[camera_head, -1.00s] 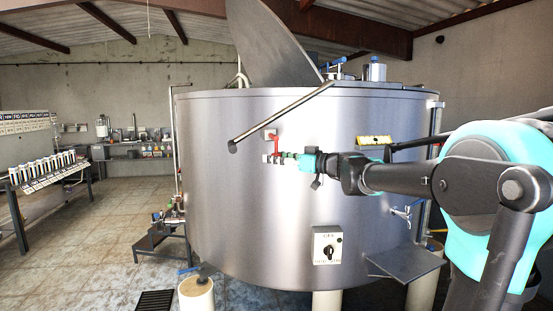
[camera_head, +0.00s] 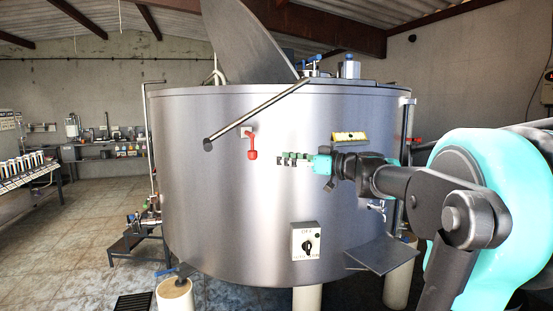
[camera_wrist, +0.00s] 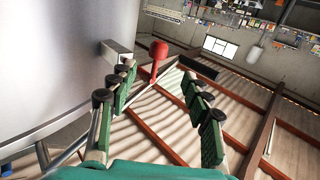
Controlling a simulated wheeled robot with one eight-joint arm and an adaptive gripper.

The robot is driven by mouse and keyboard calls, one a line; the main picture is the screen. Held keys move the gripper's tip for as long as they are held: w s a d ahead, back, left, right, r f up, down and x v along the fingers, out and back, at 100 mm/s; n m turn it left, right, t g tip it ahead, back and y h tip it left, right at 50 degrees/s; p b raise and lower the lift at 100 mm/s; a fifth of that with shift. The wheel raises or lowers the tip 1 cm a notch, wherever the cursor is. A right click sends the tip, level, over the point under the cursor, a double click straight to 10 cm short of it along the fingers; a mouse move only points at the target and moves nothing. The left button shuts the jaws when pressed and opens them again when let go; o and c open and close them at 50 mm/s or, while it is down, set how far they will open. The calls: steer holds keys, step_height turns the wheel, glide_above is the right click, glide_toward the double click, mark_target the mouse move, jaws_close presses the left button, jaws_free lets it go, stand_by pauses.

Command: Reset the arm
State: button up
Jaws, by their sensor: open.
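My gripper (camera_head: 287,160) is open and empty in the head view, at the end of my arm in front of the steel tank (camera_head: 215,210). Its fingers point left. A red handle (camera_head: 252,152) on the tank wall is a little to the left of the fingertips, apart from them. In the wrist view, my gripper's green finger pads (camera_wrist: 160,88) stand wide apart with nothing between them. The red handle (camera_wrist: 158,52) shows beyond the fingertips, close to the tank's wall (camera_wrist: 60,70).
A grey control box (camera_head: 306,241) with a knob and a side shelf (camera_head: 385,254) are on the tank below my arm. A long metal bar (camera_head: 255,113) juts from the tank's upper front. A rack of bottles (camera_head: 25,170) stands far left, with open floor before it.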

steer(key=shift+s+d, duration=0.1)
steer(key=s+d+f+m+g+h, duration=0.1)
steer(key=s+f+m+g+h, duration=0.25)
steer(key=f, duration=1.05)
steer(key=s+d+f+m+h, duration=0.15)
steer(key=s+f+h, duration=0.4)
steer(key=f, duration=0.85)
steer(key=s+d+f+m+h, duration=0.3)
steer(key=s+d+f, duration=0.3)
steer(key=s+f, duration=0.1)
steer(key=s+d+f+m+g+h, duration=0.1)
steer(key=s+d+f+m+h, duration=0.2)
steer(key=s+d+f, duration=0.3)
step_height(320, 180, down, 4)
steer(key=shift+s+d+f+m+h, duration=0.15)
steer(key=shift+s+f+m+h, duration=0.2)
steer(key=shift+s+m, duration=0.3)
